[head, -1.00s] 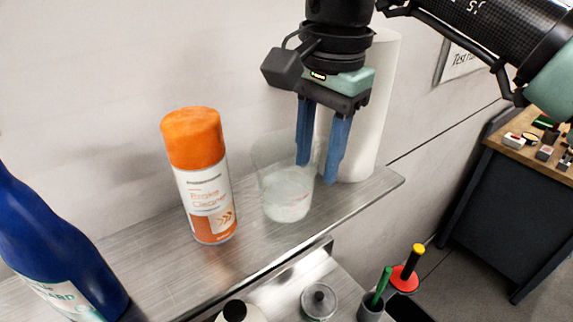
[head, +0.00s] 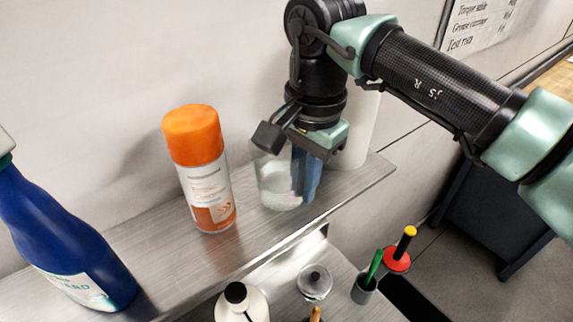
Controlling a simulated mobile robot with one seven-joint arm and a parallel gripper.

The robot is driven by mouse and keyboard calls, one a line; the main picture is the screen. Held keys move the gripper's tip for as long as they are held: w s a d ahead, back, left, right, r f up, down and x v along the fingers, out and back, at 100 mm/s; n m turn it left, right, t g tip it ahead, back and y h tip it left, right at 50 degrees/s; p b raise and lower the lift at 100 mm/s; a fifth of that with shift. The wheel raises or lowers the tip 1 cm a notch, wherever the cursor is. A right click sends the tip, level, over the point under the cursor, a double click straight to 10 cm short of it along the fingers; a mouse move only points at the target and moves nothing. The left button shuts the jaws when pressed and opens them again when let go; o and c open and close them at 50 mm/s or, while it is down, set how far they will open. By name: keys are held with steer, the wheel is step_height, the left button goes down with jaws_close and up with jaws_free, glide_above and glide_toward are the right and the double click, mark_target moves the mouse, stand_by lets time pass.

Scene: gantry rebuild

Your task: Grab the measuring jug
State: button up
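The measuring jug (head: 276,184) is clear, with whitish contents or a whitish base. It stands on the metal shelf, right of the orange-capped spray can. My gripper (head: 305,185) points down at the jug's right side, its blue fingers low and close to the jug wall. The fingers overlap in this view, and the left one seems to show behind or through the clear wall. I cannot tell whether they press on the wall. The jug's upper rim is partly hidden by the gripper body.
A Brake Cleaner can (head: 200,170) stands close left of the jug. A blue bottle (head: 62,240) is at the far left. A white roll (head: 358,135) stands behind my gripper. The metal shelf (head: 170,255) has an open front edge. A white bottle (head: 242,303) and a lidded pot (head: 315,283) sit below.

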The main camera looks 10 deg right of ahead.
jaws_close()
stand_by(1.3)
steer(key=shift+r, duration=0.25)
step_height(320, 180, up, 18)
steer(key=p, duration=1.1)
steer(key=shift+f, duration=0.25)
